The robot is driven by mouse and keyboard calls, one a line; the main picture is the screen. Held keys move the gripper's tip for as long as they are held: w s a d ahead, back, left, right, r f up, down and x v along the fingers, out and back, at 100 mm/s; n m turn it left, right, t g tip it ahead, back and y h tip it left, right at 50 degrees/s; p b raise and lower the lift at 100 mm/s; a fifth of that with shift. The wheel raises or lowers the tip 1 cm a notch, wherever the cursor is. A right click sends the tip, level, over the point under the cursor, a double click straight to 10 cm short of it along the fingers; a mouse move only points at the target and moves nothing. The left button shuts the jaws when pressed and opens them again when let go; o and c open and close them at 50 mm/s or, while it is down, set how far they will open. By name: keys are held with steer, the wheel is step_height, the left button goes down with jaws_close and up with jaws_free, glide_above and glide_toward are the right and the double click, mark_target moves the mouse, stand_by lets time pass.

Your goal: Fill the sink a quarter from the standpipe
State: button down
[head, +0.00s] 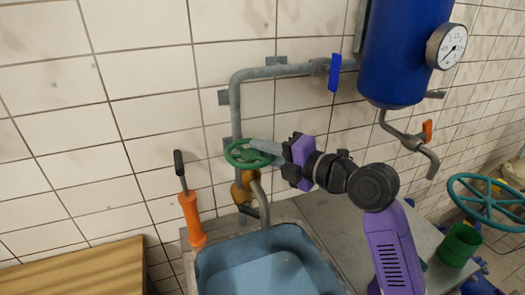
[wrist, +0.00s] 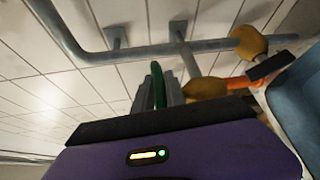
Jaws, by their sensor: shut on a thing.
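The standpipe (head: 236,115) is a grey pipe on the tiled wall with a green handwheel (head: 243,153) on a brass valve body (head: 238,192). My gripper (head: 262,150) is shut on the handwheel's right rim. In the wrist view the green rim (wrist: 158,85) stands between the fingers. A curved grey spout (head: 262,203) points down at the sink (head: 212,257). The sink is blue-grey with a paler, flat area inside; I cannot tell whether this is water or the bottom. No stream is clearly visible at the spout.
An orange hand pump (head: 192,218) stands left of the sink. A wooden top (head: 75,270) is at lower left. A blue tank (head: 405,50) with a gauge (head: 447,46), a blue lever (head: 335,72), a teal wheel (head: 490,200) and a green cup (head: 458,245) are to the right.

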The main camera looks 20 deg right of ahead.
steer(key=shift+f+h, duration=0.3)
steer(key=shift+s+a+m+t+h, duration=0.1)
steer(key=shift+s+m+t+h, duration=0.2)
steer(key=shift+m+h, duration=0.8)
steer(key=shift+s+a+m+t+h, duration=0.15)
steer(key=shift+m+t+h, duration=0.15)
steer(key=shift+m+h, duration=0.8)
steer(key=shift+s+d+m+t+h, duration=0.1)
steer(key=shift+s+m+t+h, duration=0.2)
steer(key=shift+m+h, duration=0.75)
steer(key=shift+f+h, duration=0.1)
steer(key=shift+h, duration=0.65)
steer(key=c, duration=1.4)
jaws_free()
steer(key=shift+c, duration=0.2)
steer(key=shift+r, duration=0.2)
steer(key=s+r+b, duration=0.1)
steer(key=s, duration=0.6)
steer(key=shift+s, duration=0.35)
